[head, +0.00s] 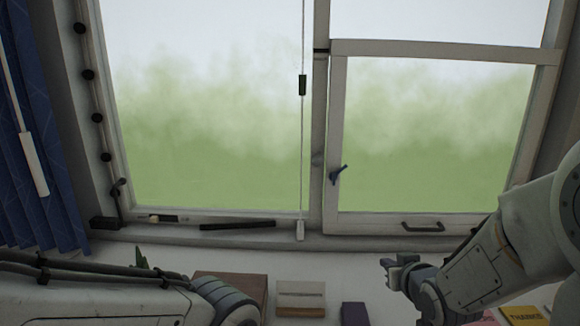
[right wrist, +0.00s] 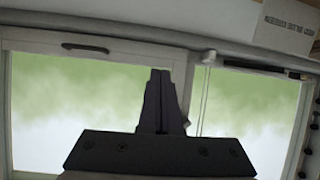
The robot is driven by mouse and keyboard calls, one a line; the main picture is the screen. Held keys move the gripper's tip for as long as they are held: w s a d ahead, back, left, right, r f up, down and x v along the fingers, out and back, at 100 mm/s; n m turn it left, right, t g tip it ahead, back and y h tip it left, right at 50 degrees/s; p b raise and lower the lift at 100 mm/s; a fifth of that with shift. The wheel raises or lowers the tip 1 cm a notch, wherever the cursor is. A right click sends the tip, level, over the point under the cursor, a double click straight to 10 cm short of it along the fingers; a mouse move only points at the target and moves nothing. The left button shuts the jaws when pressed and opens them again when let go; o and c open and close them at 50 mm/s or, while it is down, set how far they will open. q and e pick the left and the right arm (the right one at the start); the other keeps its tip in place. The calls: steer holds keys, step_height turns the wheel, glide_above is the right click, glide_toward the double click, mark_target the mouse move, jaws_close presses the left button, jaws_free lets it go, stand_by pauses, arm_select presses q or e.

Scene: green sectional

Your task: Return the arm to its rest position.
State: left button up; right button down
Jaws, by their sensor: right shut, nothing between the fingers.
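My right arm (head: 480,270) comes in from the right in the head view. Its gripper (head: 388,264) points left in front of the window sill, with nothing in it. In the right wrist view the fingers of this gripper (right wrist: 160,78) are pressed together, shut and empty, with the window behind them. My left arm (head: 90,300) comes in along the lower left of the head view. Its gripper is not in view.
A light box (head: 300,297), a brown box (head: 232,285) and a dark box (head: 354,313) lie below the sill. A blue curtain (head: 30,130) hangs at left. Cards (head: 522,313) lie lower right.

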steer(key=s+a+f+n+g+y, duration=0.25)
steer(key=s+a+g, duration=0.25)
steer(key=s+a, duration=0.55)
steer(key=s+a+n+g+h, duration=0.1)
steer(key=s+a+n+g, duration=0.1)
steer(key=s, duration=0.7)
steer(key=s+a+f+n+g, duration=0.1)
steer(key=s+a+g, duration=0.3)
steer(key=s, duration=0.5)
steer(key=shift+s+a+n+g+h, duration=0.25)
steer(key=shift+n+g+h, duration=0.1)
steer(key=shift+n+g, duration=0.25)
